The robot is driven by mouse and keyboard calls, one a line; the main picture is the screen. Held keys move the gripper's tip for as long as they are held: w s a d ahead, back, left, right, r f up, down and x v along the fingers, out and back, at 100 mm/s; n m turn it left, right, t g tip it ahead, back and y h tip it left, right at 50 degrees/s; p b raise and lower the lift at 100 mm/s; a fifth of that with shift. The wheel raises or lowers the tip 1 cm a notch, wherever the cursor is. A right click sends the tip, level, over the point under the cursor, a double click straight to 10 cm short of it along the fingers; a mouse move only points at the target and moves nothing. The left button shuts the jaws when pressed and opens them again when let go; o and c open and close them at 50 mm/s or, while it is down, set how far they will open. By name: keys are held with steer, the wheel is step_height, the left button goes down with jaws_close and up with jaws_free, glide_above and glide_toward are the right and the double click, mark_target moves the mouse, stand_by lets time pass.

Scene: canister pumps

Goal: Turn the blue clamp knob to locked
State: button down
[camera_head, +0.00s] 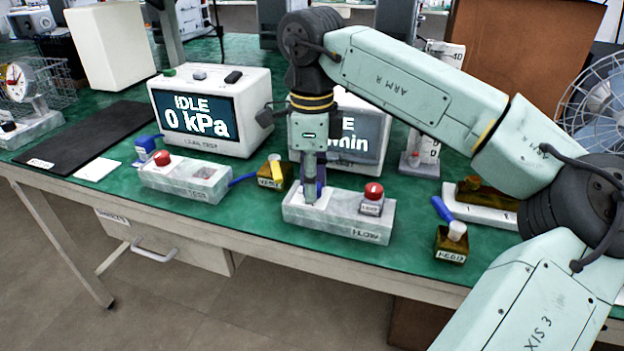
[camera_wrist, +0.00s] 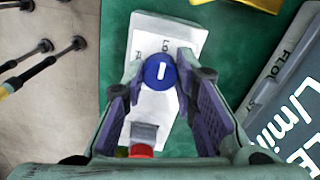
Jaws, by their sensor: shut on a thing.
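The blue clamp knob (camera_wrist: 153,78) is round with a short white line across its top, near upright in the wrist view. It sits on the pale FLOW block (camera_head: 345,222), which also shows in the wrist view (camera_wrist: 185,38). Printed letters stand on the block just beyond the knob, partly hidden; the visible ones start "LO". My gripper (camera_head: 312,196) points down over the left part of the block. Its purple fingers (camera_wrist: 160,74) are shut on the knob from both sides. In the head view my gripper mostly hides the knob.
A red button (camera_head: 374,191) stands on the same block, right of my gripper. A screen reading IDLE 0 kPa (camera_head: 210,112) and a second screen (camera_head: 358,140) stand behind. Brass valves with blue levers stand at left (camera_head: 271,176) and right (camera_head: 452,243). The table's front edge is close.

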steer(key=shift+m, duration=0.3)
steer(key=c, duration=1.3)
jaws_free()
step_height(320, 180, up, 12)
